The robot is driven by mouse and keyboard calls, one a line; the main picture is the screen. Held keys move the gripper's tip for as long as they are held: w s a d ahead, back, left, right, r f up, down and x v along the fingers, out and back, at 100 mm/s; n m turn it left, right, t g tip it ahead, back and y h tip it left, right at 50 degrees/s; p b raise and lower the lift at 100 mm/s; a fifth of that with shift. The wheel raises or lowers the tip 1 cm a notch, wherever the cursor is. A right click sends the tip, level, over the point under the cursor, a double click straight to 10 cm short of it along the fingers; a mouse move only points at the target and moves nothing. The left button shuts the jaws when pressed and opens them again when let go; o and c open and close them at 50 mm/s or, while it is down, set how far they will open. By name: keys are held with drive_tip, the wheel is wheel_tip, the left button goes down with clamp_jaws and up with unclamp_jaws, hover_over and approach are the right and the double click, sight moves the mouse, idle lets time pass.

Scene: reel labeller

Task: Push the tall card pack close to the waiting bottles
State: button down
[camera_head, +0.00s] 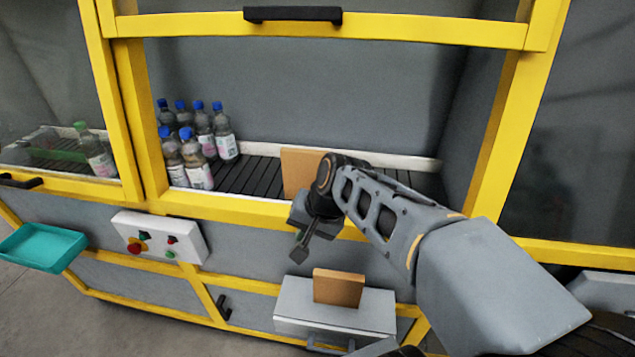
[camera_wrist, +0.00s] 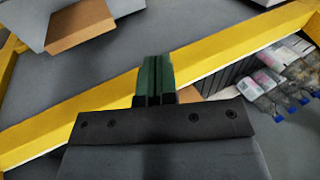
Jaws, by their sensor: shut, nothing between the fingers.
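A tall brown card pack (camera_head: 297,171) stands upright on the dark slatted conveyor (camera_head: 254,175) inside the yellow-framed opening. My arm hides its right part. Several clear bottles with blue caps (camera_head: 196,145) stand at the conveyor's left end, with bare slats between them and the pack. The bottles also show at the right of the wrist view (camera_wrist: 275,75). My gripper (camera_head: 300,252) is shut and empty, pointing down outside the opening, in front of and below the pack. In the wrist view its fingers (camera_wrist: 154,78) are together over the yellow frame rail.
A second brown box (camera_head: 338,287) sits on a grey box (camera_head: 290,306) below the opening. Yellow rails (camera_head: 230,208) and a white guide strip (camera_head: 270,149) border the conveyor. A control panel (camera_head: 160,237) and teal tray (camera_head: 40,247) are at left.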

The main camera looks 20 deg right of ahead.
drive_tip(key=w+a+r+m+t+y, duration=0.1)
drive_tip(key=w+r+m+t+y, duration=0.1)
drive_tip(key=w+r+m+y, duration=0.35)
drive_tip(key=w+a+r+m+t+y, duration=0.1)
drive_tip(key=w+r+m+t+y, duration=0.15)
drive_tip(key=w+m, duration=0.65)
drive_tip(key=w+a+r+m+t+y, duration=0.1)
drive_tip(key=w+r+m+y, duration=0.25)
drive_tip(key=w, duration=0.75)
drive_tip(key=f+p+v, duration=0.1)
drive_tip(key=p+v, duration=0.2)
drive_tip(key=v, duration=1.8)
drive_tip(key=shift+y, duration=0.35)
wheel_tip(320, 180, down, 16)
drive_tip(key=shift+r, duration=0.25)
drive_tip(key=shift+w+a, duration=0.3)
drive_tip(key=shift+a, duration=0.15)
